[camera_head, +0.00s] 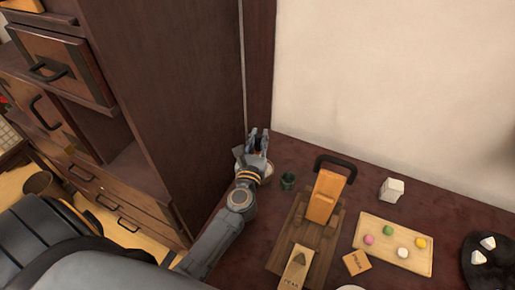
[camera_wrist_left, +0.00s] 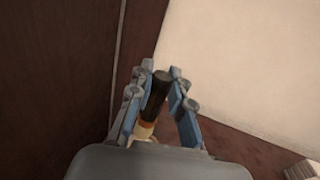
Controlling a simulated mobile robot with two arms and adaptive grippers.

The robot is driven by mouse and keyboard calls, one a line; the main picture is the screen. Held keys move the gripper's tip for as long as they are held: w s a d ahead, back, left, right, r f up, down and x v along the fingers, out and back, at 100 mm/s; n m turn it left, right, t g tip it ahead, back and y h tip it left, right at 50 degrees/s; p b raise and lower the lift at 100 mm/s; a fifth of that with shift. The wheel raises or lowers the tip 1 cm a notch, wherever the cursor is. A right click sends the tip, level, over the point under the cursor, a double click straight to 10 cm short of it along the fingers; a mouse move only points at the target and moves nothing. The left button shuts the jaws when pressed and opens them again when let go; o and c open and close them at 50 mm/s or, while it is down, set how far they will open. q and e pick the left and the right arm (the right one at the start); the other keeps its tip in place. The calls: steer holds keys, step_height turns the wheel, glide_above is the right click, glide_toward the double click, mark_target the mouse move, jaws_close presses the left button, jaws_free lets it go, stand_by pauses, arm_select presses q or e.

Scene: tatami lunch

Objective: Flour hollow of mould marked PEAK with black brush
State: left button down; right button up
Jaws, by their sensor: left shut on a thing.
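My left gripper (camera_head: 257,138) is at the back left of the dark red table, by the tall cabinet. In the left wrist view its two blue-grey fingers (camera_wrist_left: 160,78) are shut on a dark cylindrical handle, which I take for the black brush (camera_wrist_left: 155,95). A tan band and a pale part show below the dark part; its lower end is hidden by the gripper body. The mould marked PEAK (camera_head: 295,272) is a pale wooden block with a dark triangular hollow, lying on a brown wooden board (camera_head: 321,262) at the front. My right gripper is not in view.
A small dark green cup (camera_head: 288,181) stands right of my gripper. A tray (camera_head: 412,262) holds several coloured balls. A white block (camera_head: 392,189) and a black plate (camera_head: 487,282) stand rightward. A wall bounds the back.

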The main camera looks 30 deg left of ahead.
mark_target(260, 150)
arm_select(q)
steer(key=shift+w+d+f, duration=0.15)
steer(key=shift+w, duration=0.2)
steer(key=shift+f+b, duration=0.35)
steer(key=shift+b, duration=0.05)
step_height(260, 150, down, 4)
steer(key=b, duration=0.4)
steer(key=shift+f, duration=0.1)
steer(key=shift+f+b, duration=0.5)
steer(key=shift+b, duration=0.1)
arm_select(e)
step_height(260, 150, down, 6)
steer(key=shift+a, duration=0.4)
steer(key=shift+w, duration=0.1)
arm_select(q)
steer(key=shift+f+b, duration=0.45)
steer(key=shift+f, duration=0.15)
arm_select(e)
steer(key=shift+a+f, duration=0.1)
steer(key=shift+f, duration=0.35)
